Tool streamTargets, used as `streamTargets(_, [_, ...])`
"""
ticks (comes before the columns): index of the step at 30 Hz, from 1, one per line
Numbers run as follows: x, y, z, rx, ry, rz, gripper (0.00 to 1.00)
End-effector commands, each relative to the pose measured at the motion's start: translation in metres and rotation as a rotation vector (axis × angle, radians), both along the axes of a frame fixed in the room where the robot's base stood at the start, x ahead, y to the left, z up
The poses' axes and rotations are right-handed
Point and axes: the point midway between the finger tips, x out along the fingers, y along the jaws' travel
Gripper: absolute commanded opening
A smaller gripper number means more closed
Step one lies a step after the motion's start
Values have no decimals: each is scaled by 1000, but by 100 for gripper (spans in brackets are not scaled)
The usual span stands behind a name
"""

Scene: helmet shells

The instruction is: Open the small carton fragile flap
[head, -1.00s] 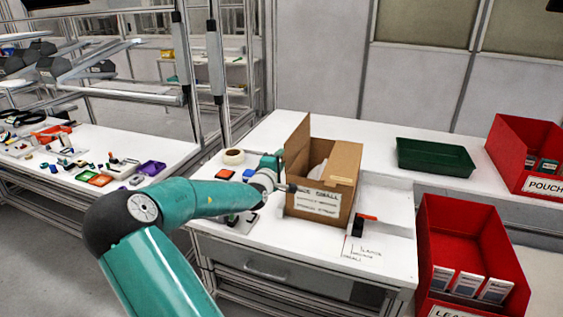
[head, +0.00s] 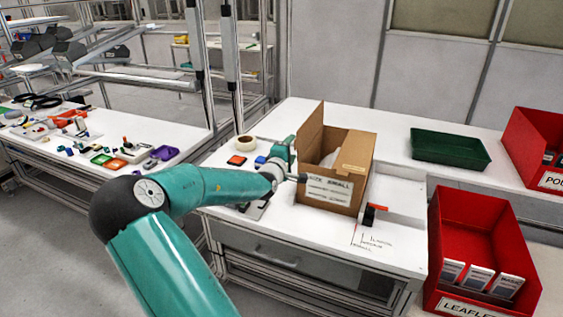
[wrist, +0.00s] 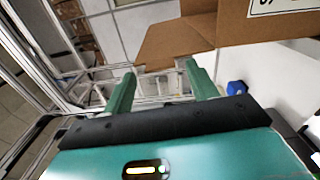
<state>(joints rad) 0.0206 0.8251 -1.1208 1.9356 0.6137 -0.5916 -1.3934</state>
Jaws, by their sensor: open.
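The small brown carton (head: 365,150) stands on the white table with a "SIZE SMALL" label (head: 328,188) on its front. Its left flap (head: 310,140) stands up, and whitish contents show inside. A smaller tan flap piece (head: 354,169) shows at the right front edge. My gripper (head: 285,155) is at the carton's left side, partly in front of it. In the wrist view my gripper (wrist: 158,70) is open with nothing held between its green fingers. A brown flap (wrist: 178,45) lies just beyond the fingertips; I cannot tell whether they touch. Any "fragile" marking is not readable.
A tape roll (head: 244,143), an orange block (head: 237,160) and a blue block (head: 260,161) lie left of the carton. A red-and-black tool (head: 372,211) is at its right. A green tray (head: 450,149) and a red leaflet bin (head: 480,240) stand farther right.

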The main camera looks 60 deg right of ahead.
Motion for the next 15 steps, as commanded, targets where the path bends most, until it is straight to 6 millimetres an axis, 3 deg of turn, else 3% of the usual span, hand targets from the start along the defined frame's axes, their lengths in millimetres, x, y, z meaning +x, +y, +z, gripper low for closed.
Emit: streamTargets(15, [-12,88,-1,0,0,3,58])
